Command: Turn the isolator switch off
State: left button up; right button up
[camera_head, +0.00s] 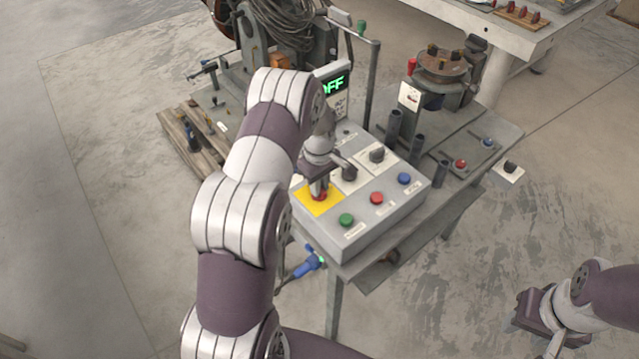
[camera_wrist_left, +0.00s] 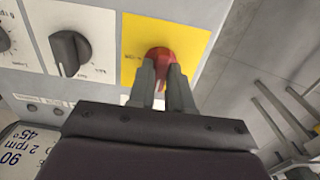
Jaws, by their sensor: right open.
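The isolator switch is a red knob (camera_head: 319,195) on a yellow plate (camera_head: 312,204) at the left end of the grey control box (camera_head: 385,222). In the left wrist view the red knob (camera_wrist_left: 160,55) sits on the yellow plate (camera_wrist_left: 196,38). My left gripper (camera_head: 319,186) reaches down onto it; its two grey fingers (camera_wrist_left: 162,75) are close together on either side of the knob, with red between them. The fingers hide much of the knob, so its angle is unclear. My right gripper (camera_head: 522,312) is at lower right, open and away from the box.
The box carries black dials (camera_head: 377,155), a green button (camera_head: 346,219), a red button (camera_head: 376,198) and a blue button (camera_head: 404,179). A display (camera_head: 333,84) behind shows green letters, apparently "OFF", partly covered by my arm. Upright posts (camera_head: 417,148) stand right of the box.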

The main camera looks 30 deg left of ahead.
pick_arm(q)
jog(key=o, duration=0.3)
jog(key=shift+a+f, duration=0.1)
notch_tip(320, 180, up, 13)
jog(key=shift+f+b, duration=0.15)
jog(key=shift+b, duration=0.3)
